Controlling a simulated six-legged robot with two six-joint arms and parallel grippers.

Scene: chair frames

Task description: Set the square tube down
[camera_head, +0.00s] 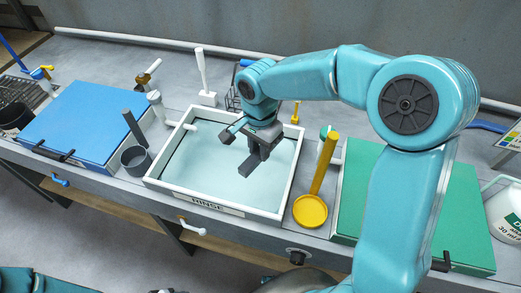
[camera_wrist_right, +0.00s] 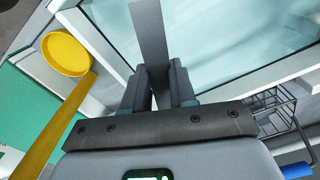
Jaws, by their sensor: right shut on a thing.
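The square tube (camera_head: 247,167) is a dark grey bar in the head view. My right gripper (camera_head: 260,144) is shut on it, over the white-rimmed tray (camera_head: 168,189) labelled RINSE. In the right wrist view the tube (camera_wrist_right: 150,38) extends away from between the fingers of the gripper (camera_wrist_right: 162,82), with pale blue behind it. I cannot tell whether the tube touches the tray's pale surface. The part inside the jaws is hidden. My left gripper is not in view.
A yellow round dish with a handle (camera_head: 310,211) stands just right of the tray. A grey cup (camera_head: 136,160) stands at its left. A blue-topped box (camera_head: 85,118) lies far left, a green panel (camera_head: 455,205) right. A wire rack (camera_wrist_right: 272,108) is near the tray.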

